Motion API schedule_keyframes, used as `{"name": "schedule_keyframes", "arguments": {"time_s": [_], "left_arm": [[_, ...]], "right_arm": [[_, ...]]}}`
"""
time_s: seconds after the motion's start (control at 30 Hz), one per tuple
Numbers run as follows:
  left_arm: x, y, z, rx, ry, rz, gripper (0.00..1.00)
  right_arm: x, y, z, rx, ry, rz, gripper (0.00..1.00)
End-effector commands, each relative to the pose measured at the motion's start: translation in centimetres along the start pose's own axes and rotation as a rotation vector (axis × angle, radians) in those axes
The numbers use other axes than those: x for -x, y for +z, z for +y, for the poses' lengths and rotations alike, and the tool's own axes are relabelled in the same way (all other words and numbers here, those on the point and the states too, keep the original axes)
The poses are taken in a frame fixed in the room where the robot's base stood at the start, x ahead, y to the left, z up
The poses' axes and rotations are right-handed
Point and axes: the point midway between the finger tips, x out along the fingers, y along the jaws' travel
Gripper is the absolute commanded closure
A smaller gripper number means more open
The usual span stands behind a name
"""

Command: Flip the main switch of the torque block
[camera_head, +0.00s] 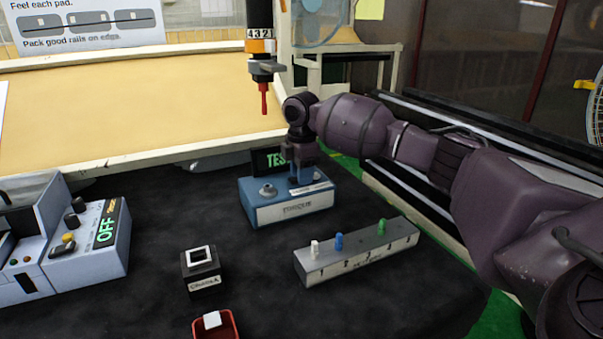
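The torque block (290,210) is a blue box with a light label on its front, standing on the black mat near the middle. A round grey fitting (267,191) sits on its top left. A dark display (266,160) behind it shows green letters, partly hidden; "TES" can be read. My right gripper (303,176) points down over the right part of the block's top, at or just above it. It hides what lies under it, so I cannot make out the main switch or whether the fingers touch it. My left gripper is not in view.
A grey rack (350,262) with white, blue and green pegs stands in front. A black labelled block (201,278) and a red tray (228,325) are nearer. A grey device (90,255) reading OFF stands left. A screwdriver-like tool (263,70) hangs above. The mat left of the block is clear.

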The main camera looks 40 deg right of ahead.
Motion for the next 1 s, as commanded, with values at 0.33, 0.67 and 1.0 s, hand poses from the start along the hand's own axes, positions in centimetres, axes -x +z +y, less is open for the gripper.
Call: {"name": "schedule_keyframes", "arguments": {"time_s": [0.33,0.67,1.0], "left_arm": [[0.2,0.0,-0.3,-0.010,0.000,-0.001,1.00],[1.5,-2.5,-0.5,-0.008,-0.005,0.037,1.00],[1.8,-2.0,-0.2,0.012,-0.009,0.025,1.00]], "right_arm": [[0.1,-0.1,0.0,0.001,0.001,-0.010,1.00],[1.1,-0.7,-0.1,0.000,0.005,-0.222,1.00],[0.4,-0.8,0.0,0.001,-0.002,-0.333,1.00]]}}
